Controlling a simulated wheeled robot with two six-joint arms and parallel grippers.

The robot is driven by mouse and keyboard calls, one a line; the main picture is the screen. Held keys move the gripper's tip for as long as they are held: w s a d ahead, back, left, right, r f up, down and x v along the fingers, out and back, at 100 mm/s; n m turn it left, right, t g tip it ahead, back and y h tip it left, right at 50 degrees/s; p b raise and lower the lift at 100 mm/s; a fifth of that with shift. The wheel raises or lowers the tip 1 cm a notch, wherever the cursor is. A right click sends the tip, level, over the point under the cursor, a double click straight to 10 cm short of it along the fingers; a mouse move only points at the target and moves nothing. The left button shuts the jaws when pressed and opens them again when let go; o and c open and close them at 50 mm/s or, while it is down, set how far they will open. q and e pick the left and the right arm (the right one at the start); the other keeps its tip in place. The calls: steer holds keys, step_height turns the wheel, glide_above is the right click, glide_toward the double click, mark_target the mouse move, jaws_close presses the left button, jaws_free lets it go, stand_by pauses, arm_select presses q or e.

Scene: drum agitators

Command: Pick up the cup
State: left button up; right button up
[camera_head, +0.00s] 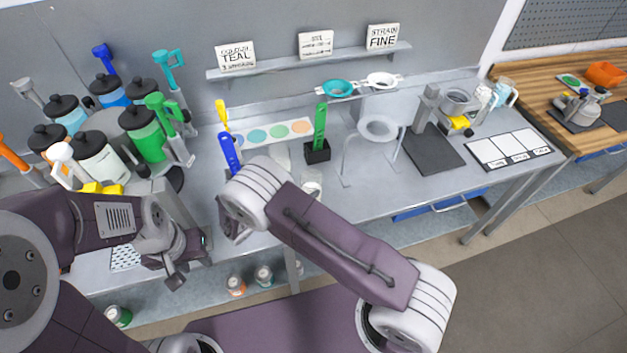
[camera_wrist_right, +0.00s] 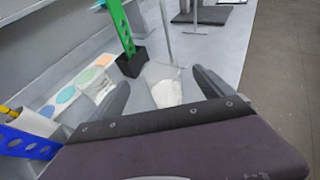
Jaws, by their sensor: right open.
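A clear cup (camera_head: 312,187) with something whitish in it stands on the grey bench, just right of my right wrist in the head view. In the right wrist view a clear cup (camera_wrist_right: 162,88) shows beyond the palm, between the two fingers in the picture. My right gripper (camera_wrist_right: 160,92) is open with nothing held; I cannot tell whether the cup is within finger depth. In the head view its fingers are mostly hidden behind the wrist. My left gripper (camera_head: 188,264) hangs near the bench's front edge at left; its jaw opening is unclear.
A green tool stands in a black holder (camera_head: 317,151) behind the cup. A ring stand (camera_head: 378,128) is to its right, a palette strip (camera_head: 270,132) and blue tool (camera_head: 229,152) to its left. Lidded jars (camera_head: 100,157) crowd the left. Bench right of the stand has a dark mat (camera_head: 434,150).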

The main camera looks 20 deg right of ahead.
mark_target(318, 174)
steer(key=p+x, duration=0.1)
steer(key=x, duration=0.5)
steer(key=shift+a+f+p, duration=0.1)
steer(key=shift+p, duration=0.2)
steer(key=shift+w+d+p, duration=0.3)
steer(key=shift+d+p, duration=0.35)
steer(key=shift+p, duration=0.45)
steer(key=x, duration=0.2)
steer(key=shift+w+f, duration=0.1)
steer(key=shift+f, duration=0.3)
steer(key=shift+w+d+f, duration=0.3)
steer(key=shift+w+d, duration=0.05)
steer(key=shift+s+a+r, duration=0.15)
steer(key=shift+s+a, duration=0.05)
steer(key=c, duration=1.6)
arm_select(q)
steer(key=r, duration=0.2)
steer(key=w+r, duration=0.1)
steer(key=r, duration=0.1)
steer(key=shift+d, duration=0.4)
